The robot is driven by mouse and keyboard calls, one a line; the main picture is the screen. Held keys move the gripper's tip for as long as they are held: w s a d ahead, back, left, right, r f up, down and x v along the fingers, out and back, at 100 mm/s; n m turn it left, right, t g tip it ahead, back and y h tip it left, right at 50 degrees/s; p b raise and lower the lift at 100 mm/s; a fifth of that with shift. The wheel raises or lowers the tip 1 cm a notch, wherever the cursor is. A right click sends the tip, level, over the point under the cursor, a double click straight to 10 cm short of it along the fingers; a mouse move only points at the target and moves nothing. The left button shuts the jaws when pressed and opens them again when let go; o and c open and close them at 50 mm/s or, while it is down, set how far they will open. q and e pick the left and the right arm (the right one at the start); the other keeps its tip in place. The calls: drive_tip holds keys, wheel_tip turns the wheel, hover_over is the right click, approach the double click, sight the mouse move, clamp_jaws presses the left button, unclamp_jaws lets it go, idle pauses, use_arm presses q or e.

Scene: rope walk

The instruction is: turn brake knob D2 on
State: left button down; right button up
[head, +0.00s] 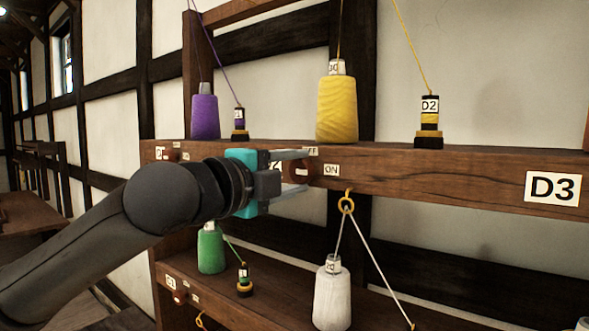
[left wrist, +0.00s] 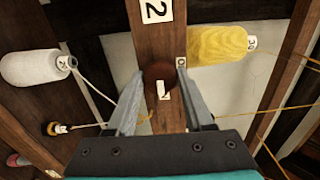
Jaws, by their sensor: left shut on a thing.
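The brown round knob (head: 299,167) sits on the front of the upper beam, between a mostly covered label ending in "2" (head: 276,167) and the ON label (head: 331,170). The OFF label (head: 311,151) is above it, partly hidden by a finger. My left gripper (head: 294,171) reaches in from the left and is shut on the knob. In the left wrist view the knob (left wrist: 158,74) lies between the fingertips (left wrist: 160,85). I cannot tell for sure which label its pointer faces. My right gripper is not in view.
On the upper beam (head: 450,180) stand a purple spool (head: 205,117), a yellow spool (head: 337,108) and a small D2 bobbin (head: 429,121). A D3 sign (head: 553,189) is at right. A ring (head: 346,203) with white thread hangs below. Green (head: 210,250) and white (head: 332,298) spools stand lower.

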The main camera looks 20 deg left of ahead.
use_arm(q)
drive_tip(key=shift+c, duration=1.6)
unclamp_jaws()
drive_tip(key=b+v, duration=0.5)
drive_tip(key=v, duration=1)
drive_tip(key=shift+s, duration=0.15)
